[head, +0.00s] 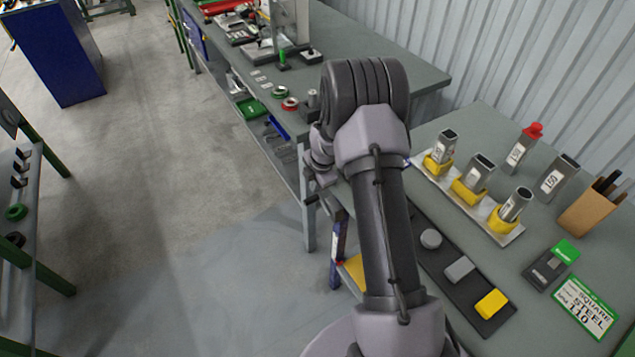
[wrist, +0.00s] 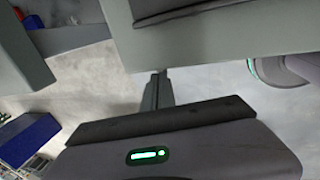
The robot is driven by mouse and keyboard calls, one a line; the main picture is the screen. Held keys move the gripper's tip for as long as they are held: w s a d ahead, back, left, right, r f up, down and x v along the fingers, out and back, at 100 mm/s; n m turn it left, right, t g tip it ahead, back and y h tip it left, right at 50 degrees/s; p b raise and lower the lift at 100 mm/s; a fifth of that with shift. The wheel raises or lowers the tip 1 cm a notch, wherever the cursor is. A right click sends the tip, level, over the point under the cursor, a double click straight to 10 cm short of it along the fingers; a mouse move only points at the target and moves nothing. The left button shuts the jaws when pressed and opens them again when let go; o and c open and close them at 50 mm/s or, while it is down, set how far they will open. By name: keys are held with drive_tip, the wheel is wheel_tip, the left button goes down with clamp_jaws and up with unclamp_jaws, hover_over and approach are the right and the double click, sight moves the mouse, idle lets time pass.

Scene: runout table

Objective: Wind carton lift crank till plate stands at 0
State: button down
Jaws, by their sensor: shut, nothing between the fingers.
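My gripper (wrist: 158,76) shows in the wrist view, its narrow dark fingers together over the pale floor, with nothing held between them. In the head view my arm bends over the right bench, and its far end hangs by the bench's left edge, partly hidden by the arm itself. I cannot make out the crank, the lift plate or a 0 mark in either view. A blue and white upright (head: 338,248) and a yellow surface (head: 355,270) show low beside the right bench; I cannot tell whether they belong to the lift.
The right bench (head: 460,215) holds square steel tubes in yellow holders (head: 468,190), a dark strip with blocks (head: 459,270) and a green and white sign (head: 585,307). The far bench (head: 350,50) carries tools. Open floor (head: 180,200) lies left of both benches.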

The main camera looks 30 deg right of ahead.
sight(311, 199)
drive_tip(key=b+x, duration=0.1)
drive_tip(key=x, duration=0.5)
drive_tip(key=shift+f, duration=0.2)
drive_tip(key=shift+r+p, duration=0.1)
drive_tip(key=shift+p, duration=0.2)
